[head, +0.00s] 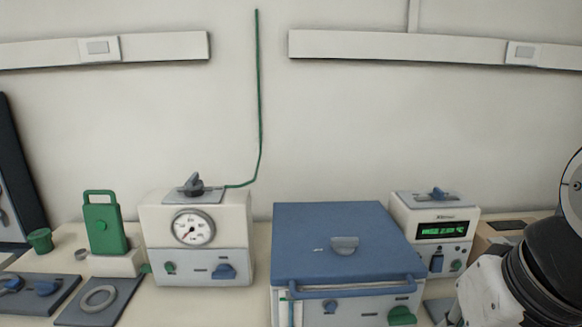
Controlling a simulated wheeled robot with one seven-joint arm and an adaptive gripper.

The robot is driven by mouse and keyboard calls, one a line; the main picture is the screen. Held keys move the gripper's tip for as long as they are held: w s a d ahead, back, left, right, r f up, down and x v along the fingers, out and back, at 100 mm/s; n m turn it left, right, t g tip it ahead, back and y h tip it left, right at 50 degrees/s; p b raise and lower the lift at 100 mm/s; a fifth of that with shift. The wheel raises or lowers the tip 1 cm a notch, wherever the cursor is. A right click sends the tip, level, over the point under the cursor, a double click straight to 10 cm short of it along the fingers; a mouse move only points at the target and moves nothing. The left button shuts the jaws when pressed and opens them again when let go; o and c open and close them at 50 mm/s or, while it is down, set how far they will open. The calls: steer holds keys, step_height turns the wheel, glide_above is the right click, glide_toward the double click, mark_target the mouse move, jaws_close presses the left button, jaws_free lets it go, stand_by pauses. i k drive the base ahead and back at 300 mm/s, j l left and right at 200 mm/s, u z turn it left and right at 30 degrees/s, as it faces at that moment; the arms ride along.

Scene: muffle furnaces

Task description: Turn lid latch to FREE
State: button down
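A furnace box with a blue lid (335,218) stands on the bench right of centre. The lid is down. A grey latch (344,245) sits on the middle of the lid. Small white marks beside it are too small to read, so its setting cannot be told. A blue bar handle (355,287) runs along the lid's front edge. Part of my arm, white and black, shows at the lower right, to the right of the furnace. My gripper's fingers are not in view.
Left of the furnace stands a white unit with a round gauge (193,228) and a top knob (194,184). A unit with a green display (443,230) stands behind right. A green canister (104,227) and a grey ring (98,298) are at left. Space above the lid is clear.

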mark_target(343, 246)
steer(key=i+l, duration=0.25)
steer(key=i, duration=0.15)
steer(key=i+l, duration=0.2)
steer(key=i, duration=0.2)
steer(key=u, duration=0.05)
